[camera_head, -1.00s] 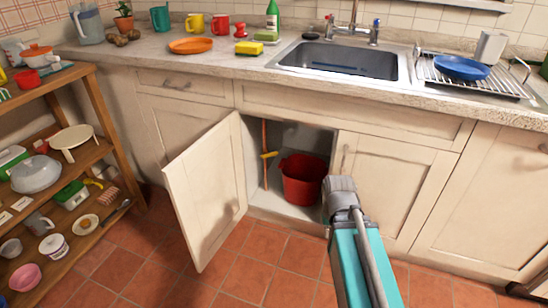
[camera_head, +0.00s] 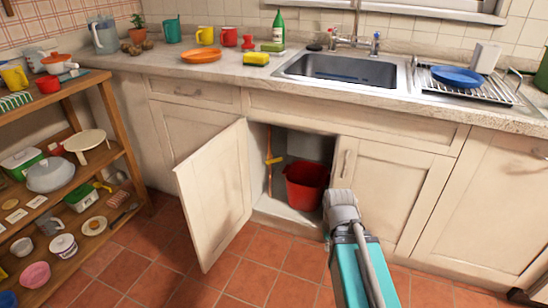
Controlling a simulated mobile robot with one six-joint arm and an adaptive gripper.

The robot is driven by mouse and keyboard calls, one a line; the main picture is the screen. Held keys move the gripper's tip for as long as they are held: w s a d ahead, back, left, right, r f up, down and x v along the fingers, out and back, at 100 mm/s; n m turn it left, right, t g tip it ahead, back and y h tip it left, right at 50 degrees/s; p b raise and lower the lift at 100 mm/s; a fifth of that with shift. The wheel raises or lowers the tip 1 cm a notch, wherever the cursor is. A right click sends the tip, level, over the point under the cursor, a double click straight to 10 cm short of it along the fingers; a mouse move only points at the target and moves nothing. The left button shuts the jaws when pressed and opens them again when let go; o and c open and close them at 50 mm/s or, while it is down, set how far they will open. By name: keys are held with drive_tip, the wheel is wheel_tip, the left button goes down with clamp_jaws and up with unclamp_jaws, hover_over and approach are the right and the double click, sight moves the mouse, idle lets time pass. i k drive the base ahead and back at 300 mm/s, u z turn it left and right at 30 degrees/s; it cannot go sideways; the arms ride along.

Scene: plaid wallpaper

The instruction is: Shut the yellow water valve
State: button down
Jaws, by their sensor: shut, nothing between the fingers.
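The yellow valve handle (camera_head: 274,160) is a small lever on a thin upright copper-coloured pipe (camera_head: 269,143) inside the open under-sink cabinet. The lever sits roughly crosswise to the pipe, with its right end slightly higher. The cabinet's left door (camera_head: 217,190) is swung wide open. My teal arm with its grey joint comes up from the bottom, in front of the cabinet's right side. My gripper's fingers do not show; they are out of sight beyond the grey joint or outside the picture.
A red bucket (camera_head: 305,186) stands in the cabinet, right of the pipe. The right cabinet door (camera_head: 385,195) is closed. A wooden shelf (camera_head: 128,150) with kitchenware stands at the left. The tiled floor (camera_head: 250,270) before the cabinet looks clear.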

sight(279, 159)
drive_tip(key=z, duration=0.2)
drive_tip(key=i, duration=0.9)
drive_tip(key=u, duration=0.1)
